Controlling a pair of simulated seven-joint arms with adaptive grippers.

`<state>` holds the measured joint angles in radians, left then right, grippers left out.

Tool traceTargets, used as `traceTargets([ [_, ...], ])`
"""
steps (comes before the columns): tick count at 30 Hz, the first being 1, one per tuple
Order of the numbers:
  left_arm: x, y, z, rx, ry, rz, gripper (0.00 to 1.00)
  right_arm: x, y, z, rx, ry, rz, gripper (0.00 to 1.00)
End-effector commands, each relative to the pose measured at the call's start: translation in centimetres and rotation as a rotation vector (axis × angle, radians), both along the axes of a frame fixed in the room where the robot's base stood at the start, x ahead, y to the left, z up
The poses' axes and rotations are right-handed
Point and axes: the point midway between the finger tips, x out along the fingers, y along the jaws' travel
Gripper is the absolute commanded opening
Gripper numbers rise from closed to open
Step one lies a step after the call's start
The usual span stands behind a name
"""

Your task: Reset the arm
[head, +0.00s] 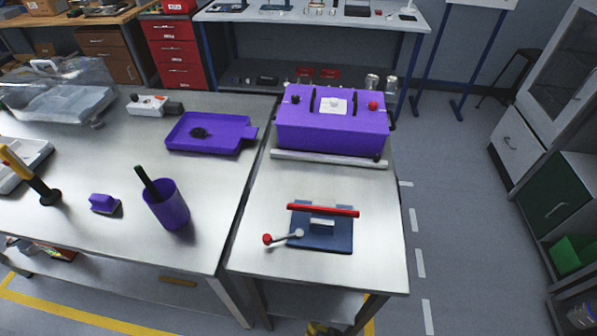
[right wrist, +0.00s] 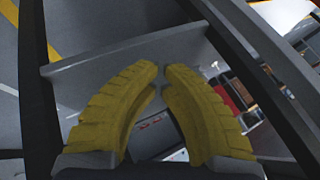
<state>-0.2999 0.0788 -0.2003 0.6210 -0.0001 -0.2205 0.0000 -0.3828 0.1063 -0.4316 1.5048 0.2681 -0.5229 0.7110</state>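My right gripper (right wrist: 161,72) shows in the right wrist view. Its two yellow ribbed fingers curve inward, with the tips almost meeting and nothing seen between them. My left gripper is not seen in either view. In the head view a blue fixture (head: 325,236) lies on the right-hand table. It has a red bar (head: 323,210) across its back and a short lever with a red ball knob (head: 267,239) pointing left. A small yellow and black shape shows at the bottom edge, too cut off to identify.
A purple box (head: 333,132) stands behind the fixture, with a grey bar (head: 329,159) before it. The left table holds a purple tray (head: 211,133), a purple cup (head: 167,205), a small purple block (head: 104,203) and a clear bin (head: 58,92). Cabinets stand at the right.

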Motion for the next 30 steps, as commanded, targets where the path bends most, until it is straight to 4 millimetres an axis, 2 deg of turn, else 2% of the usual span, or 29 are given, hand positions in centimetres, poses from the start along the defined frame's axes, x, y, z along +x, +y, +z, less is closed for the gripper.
traceTargets([
  [1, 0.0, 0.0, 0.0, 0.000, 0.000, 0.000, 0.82, -1.1, -1.9, -2.8, -0.063, 0.020, 0.026, 0.00],
  [6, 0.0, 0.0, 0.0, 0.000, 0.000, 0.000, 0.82, -5.9, -7.9, -10.5, -0.259, 0.080, 0.142, 0.00],
  [9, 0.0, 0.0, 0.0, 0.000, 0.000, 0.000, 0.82, -9.4, -11.4, -14.2, -0.357, 0.127, 0.220, 0.00],
  [12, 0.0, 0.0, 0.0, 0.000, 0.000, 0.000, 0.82, -13.2, -14.3, -17.0, -0.436, 0.174, 0.301, 0.00],
  [18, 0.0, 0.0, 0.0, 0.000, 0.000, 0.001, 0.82, -19.6, -18.3, -20.3, -0.531, 0.254, 0.437, 0.00],
  [21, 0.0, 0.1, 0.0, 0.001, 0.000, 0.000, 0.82, -21.8, -19.4, -21.0, -0.555, 0.279, 0.483, 0.00],
  [25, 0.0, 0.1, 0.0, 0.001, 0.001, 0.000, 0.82, -23.4, -20.1, -21.4, -0.570, 0.300, 0.519, 0.00],
  [30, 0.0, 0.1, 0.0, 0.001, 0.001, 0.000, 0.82, -23.6, -20.2, -21.5, -0.572, 0.301, 0.522, 0.00],
])
